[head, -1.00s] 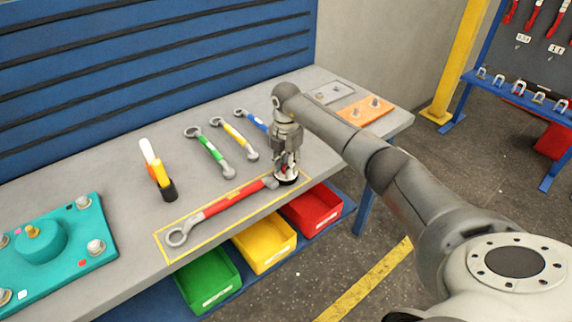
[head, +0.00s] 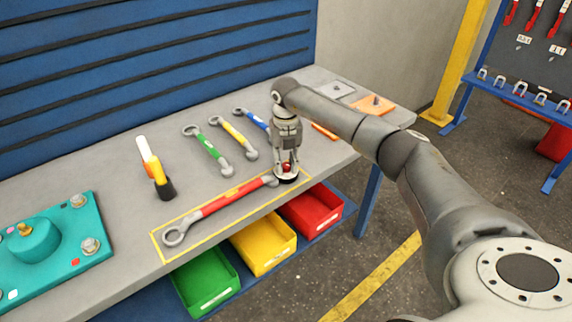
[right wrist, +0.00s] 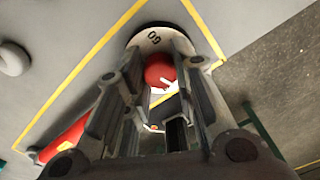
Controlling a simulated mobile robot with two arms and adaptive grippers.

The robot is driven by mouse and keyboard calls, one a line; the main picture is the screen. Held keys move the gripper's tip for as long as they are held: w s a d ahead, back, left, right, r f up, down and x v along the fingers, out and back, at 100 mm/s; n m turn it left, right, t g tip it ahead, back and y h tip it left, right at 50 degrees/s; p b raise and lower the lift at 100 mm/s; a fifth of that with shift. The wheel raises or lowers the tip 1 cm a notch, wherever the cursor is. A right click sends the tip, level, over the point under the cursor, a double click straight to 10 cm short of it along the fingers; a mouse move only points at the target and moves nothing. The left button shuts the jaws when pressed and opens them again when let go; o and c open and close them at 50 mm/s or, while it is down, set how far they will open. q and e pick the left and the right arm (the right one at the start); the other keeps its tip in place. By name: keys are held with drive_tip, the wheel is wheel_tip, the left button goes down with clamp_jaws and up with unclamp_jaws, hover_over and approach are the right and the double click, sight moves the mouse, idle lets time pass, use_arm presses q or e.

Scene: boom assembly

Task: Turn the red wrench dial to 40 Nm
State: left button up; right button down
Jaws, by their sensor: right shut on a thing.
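The red wrench (head: 226,199) lies on the grey bench inside a yellow outline, its ring end at the left. Its round dial (head: 286,181) is at the right end, under my right gripper (head: 287,170). In the right wrist view the red knob (right wrist: 158,72) sits between the fingers of my right gripper (right wrist: 157,64), which is shut on it. A pale dial rim (right wrist: 150,38) shows behind it with a marking that looks like 60, upside down. The fingers hide much of the dial, and I cannot read the set value. My left gripper is not in view.
Green (head: 207,150), yellow (head: 235,138) and blue (head: 255,119) wrenches lie behind. A marker holder (head: 163,187) and a teal fixture (head: 58,255) stand left. Coloured bins (head: 262,246) sit below the bench edge. My forearm crosses over an orange plate (head: 372,104) at the right.

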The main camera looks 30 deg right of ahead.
sight(286, 164)
drive_tip(key=shift+n, duration=1.2)
drive_tip(key=shift+b, duration=0.3)
drive_tip(key=c, duration=1.2)
unclamp_jaws()
drive_tip(key=shift+r, duration=0.1)
wheel_tip(286, 164, up, 12)
drive_tip(key=shift+f, duration=0.1)
